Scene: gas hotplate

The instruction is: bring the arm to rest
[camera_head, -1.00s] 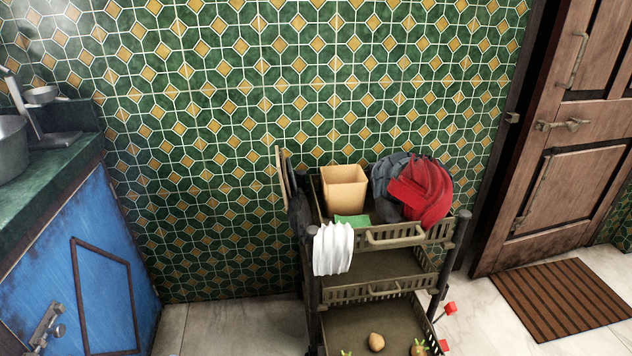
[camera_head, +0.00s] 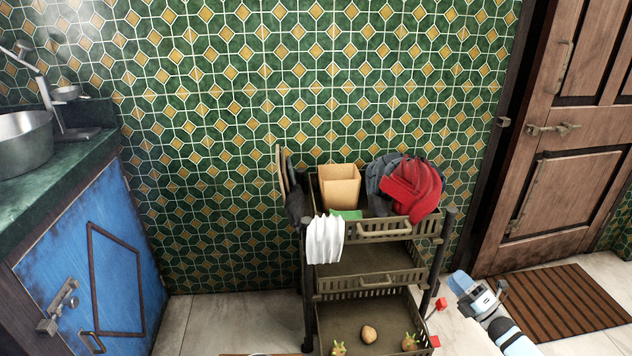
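My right arm comes in from the bottom right, and my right gripper (camera_head: 463,284) points up and left. It is just right of the trolley's lower part, in front of the striped mat. It is small in the picture, and I cannot tell if its fingers are open or shut. I see nothing held in it. My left gripper is not in view.
A dark three-tier trolley (camera_head: 383,282) stands by the tiled wall. It bears a tan box (camera_head: 339,186), a red cloth (camera_head: 414,188) and a white cloth (camera_head: 324,239). A blue cabinet (camera_head: 95,270) is at left. A striped mat (camera_head: 560,303) lies before the door (camera_head: 562,160).

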